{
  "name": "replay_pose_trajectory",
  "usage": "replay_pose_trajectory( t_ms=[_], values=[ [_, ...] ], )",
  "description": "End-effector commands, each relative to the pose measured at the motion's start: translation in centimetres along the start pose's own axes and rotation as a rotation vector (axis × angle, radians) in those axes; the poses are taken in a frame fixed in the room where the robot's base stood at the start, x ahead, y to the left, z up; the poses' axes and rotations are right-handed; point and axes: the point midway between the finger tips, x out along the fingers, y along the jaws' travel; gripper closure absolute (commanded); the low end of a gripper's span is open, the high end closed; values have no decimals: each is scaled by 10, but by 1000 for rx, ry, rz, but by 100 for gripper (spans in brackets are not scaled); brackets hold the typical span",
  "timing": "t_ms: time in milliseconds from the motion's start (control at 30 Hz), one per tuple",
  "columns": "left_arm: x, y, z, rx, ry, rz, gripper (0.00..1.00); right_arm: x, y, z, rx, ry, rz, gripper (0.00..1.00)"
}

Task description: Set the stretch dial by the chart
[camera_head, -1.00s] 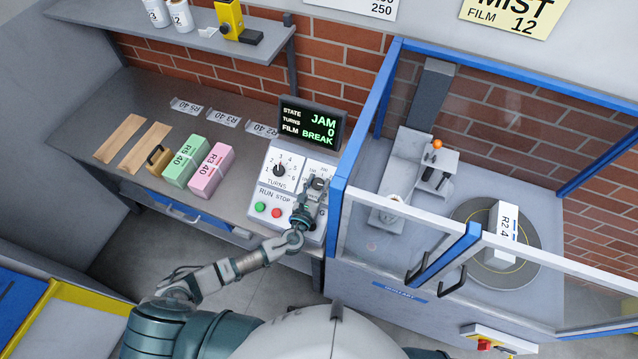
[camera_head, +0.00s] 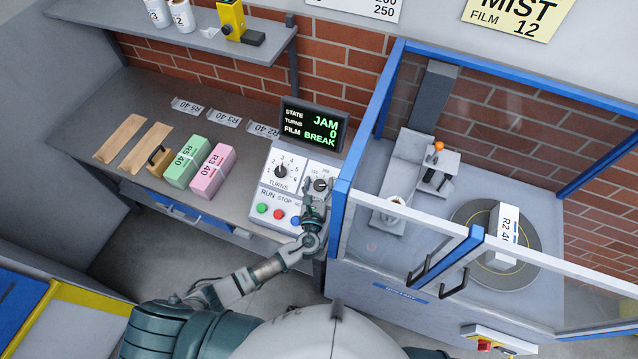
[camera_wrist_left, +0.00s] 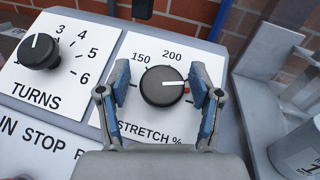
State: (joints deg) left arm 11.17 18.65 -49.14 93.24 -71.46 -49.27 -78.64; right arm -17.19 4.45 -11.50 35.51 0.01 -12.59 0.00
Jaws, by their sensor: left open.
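The stretch dial (camera_wrist_left: 163,86) is a round black knob on the white panel. Its white pointer line points right, past the 200 mark; the scale there is hidden by a finger. The dial also shows in the head view (camera_head: 320,185). My left gripper (camera_wrist_left: 160,80) is open, with one finger on each side of the dial and small gaps visible. It also shows in the head view (camera_head: 316,192). A white sheet (camera_head: 358,9) on the wall, cut off at the top, shows 250. A yellow sign (camera_head: 514,17) reads MIST FILM 12. My right gripper is out of view.
The TURNS dial (camera_head: 280,171) sits left of the stretch dial, with the RUN and STOP buttons below. A screen (camera_head: 312,125) reads JAM, 0, BREAK. The blue-framed enclosure (camera_head: 342,190) stands close on the right.

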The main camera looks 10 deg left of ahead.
Motion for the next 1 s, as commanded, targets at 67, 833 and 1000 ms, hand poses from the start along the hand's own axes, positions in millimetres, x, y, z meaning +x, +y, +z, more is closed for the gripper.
replay_pose_trajectory(
  t_ms=[67,833,1000],
  values=[
    [-3,0,-1,0,1,-1,35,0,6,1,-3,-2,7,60],
    [-118,2,-2,-2,2,0,35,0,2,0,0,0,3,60],
    [-118,2,-2,-1,1,0,35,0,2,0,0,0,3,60]
  ],
)
